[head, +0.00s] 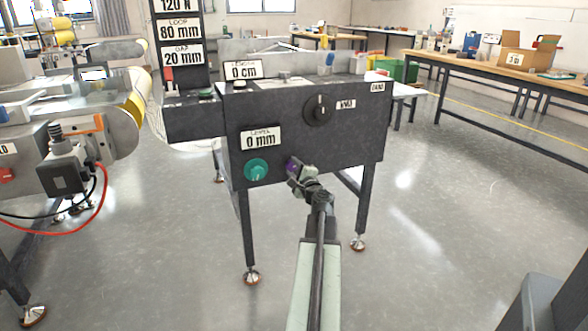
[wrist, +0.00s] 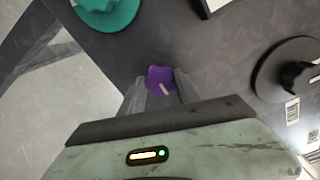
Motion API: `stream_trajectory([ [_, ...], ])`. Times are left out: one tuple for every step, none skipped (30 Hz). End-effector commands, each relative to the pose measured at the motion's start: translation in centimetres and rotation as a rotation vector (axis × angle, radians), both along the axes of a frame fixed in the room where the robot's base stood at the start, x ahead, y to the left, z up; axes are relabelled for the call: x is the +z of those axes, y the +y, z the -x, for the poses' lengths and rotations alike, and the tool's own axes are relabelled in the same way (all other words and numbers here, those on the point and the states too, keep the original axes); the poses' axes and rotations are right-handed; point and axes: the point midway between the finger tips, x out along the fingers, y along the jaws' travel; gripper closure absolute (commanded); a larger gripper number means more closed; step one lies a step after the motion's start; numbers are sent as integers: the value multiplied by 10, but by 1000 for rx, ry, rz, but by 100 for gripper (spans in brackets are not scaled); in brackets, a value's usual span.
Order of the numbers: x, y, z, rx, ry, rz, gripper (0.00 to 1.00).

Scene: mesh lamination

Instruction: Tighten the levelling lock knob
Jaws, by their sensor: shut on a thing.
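A small purple knob (head: 291,166) sits low on the front of the dark machine cabinet (head: 345,150), right of a larger teal knob (head: 256,170). In the wrist view the purple knob (wrist: 159,77) shows between my fingers, with a pale mark on it. My gripper (head: 297,179) reaches it from the front right and is shut on it. Which knob is the levelling lock is not readable; the purple one is the one held. A label reading 0 mm (head: 261,138) is above the teal knob.
A black dial (head: 318,109) is on the upper front panel. In the wrist view the teal knob (wrist: 105,10) and black dial (wrist: 285,70) flank my gripper. A neighbouring machine with a red cable (head: 80,208) stands left.

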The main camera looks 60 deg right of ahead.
Motion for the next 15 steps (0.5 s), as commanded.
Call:
stream_trajectory([
  [0,-1,3,-6,0,-1,100],
  [0,-1,3,-6,0,-2,100],
  [0,-1,2,-6,0,-2,100],
  [0,-1,2,-6,0,-2,100],
  [0,-1,2,-6,-1,-2,100],
  [0,-1,2,-6,-1,-2,100],
  [0,-1,2,-6,-1,-2,100],
  [0,-1,2,-6,-1,-2,100],
  [0,-1,2,-5,-1,-1,59],
  [0,-1,2,-5,-1,-1,51],
  [0,-1,2,-5,-1,-1,42],
  [0,-1,2,-4,0,-1,40],
  [0,-1,1,-4,0,-1,40],
  [0,-1,1,-3,-1,-1,40],
  [0,-1,1,-3,-1,-1,40],
])
